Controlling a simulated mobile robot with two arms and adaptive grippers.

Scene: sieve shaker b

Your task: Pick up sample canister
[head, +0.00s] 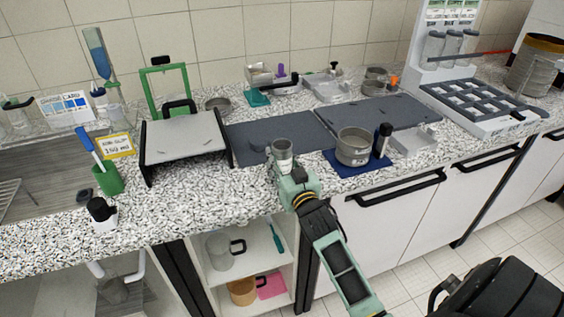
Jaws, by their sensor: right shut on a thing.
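The sample canister (282,147) looks like a small grey cylinder with a lighter lower part. It is upright near the front edge of the speckled counter, in front of the dark mat. My right gripper (284,167) reaches up from below and is shut on it. The gripper covers the canister's lower part, so I cannot tell whether its base touches the counter. My left gripper is not in view.
To the right, a round metal sieve (353,147) and a black cylinder (382,139) stand on a blue mat (345,170). A grey stand (185,137) is to the left. The speckled counter (215,205) has free room at its front. Open shelves (245,230) lie below.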

